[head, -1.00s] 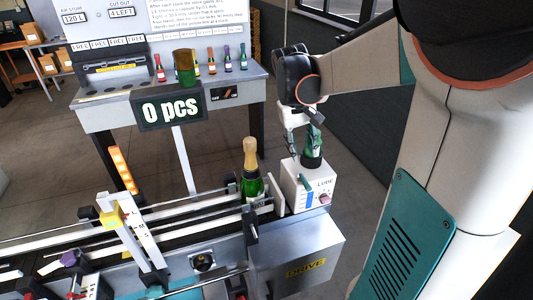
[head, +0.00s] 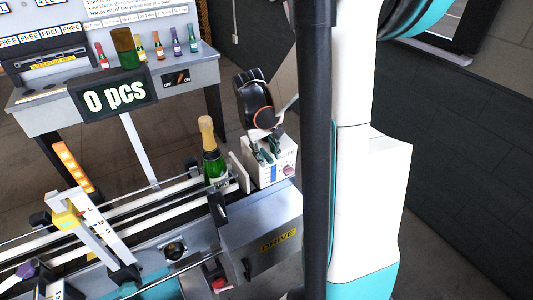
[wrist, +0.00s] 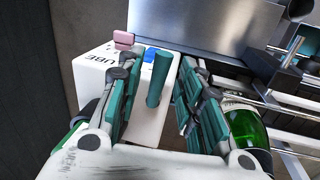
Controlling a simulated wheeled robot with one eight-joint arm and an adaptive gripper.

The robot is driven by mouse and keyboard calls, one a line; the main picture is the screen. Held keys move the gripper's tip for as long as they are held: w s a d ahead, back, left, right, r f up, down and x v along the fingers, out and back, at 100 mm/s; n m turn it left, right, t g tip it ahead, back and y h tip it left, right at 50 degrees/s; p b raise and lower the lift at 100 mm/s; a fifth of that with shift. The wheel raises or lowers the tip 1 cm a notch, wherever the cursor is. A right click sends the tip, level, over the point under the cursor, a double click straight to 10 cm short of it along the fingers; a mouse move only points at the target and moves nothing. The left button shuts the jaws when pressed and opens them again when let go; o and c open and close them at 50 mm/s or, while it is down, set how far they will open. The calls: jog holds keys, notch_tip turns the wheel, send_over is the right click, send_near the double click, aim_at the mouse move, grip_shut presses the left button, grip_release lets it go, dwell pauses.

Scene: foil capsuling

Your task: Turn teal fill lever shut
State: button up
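The teal fill lever (wrist: 158,80) is an upright-looking teal bar on the white LUBE box (wrist: 88,75) in the wrist view. My gripper (wrist: 157,72) is open, with one green-padded finger on each side of the lever. Gaps show between the lever and both fingers, so it does not look gripped. In the head view my gripper (head: 266,147) is at the top of the white box (head: 270,172), and I cannot clearly tell the lever from the green fingers there. A blue patch (wrist: 151,54) and a pink knob (wrist: 124,39) show on the box.
A green bottle with a gold top (head: 211,155) stands on the conveyor just left of the box; its green glass (wrist: 246,130) is close beside my right finger in the wrist view. The grey DRIVE housing (head: 262,225) lies below. A counter display (head: 113,97) reads 0 pcs.

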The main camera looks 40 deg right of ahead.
grip_shut()
jog(key=shift+w+a+m, duration=0.1)
jog(key=shift+a+m, duration=0.05)
jog(key=shift+m, duration=0.15)
jog(key=w+a+m+g+y+b, duration=0.1)
jog(key=w+m, duration=0.5)
jog(key=m, duration=1)
jog(key=shift+a+m+g+y+b, duration=0.35)
jog(key=shift+a+y+b, duration=0.4)
jog(key=shift+b, duration=0.55)
jog(key=shift+d, duration=0.15)
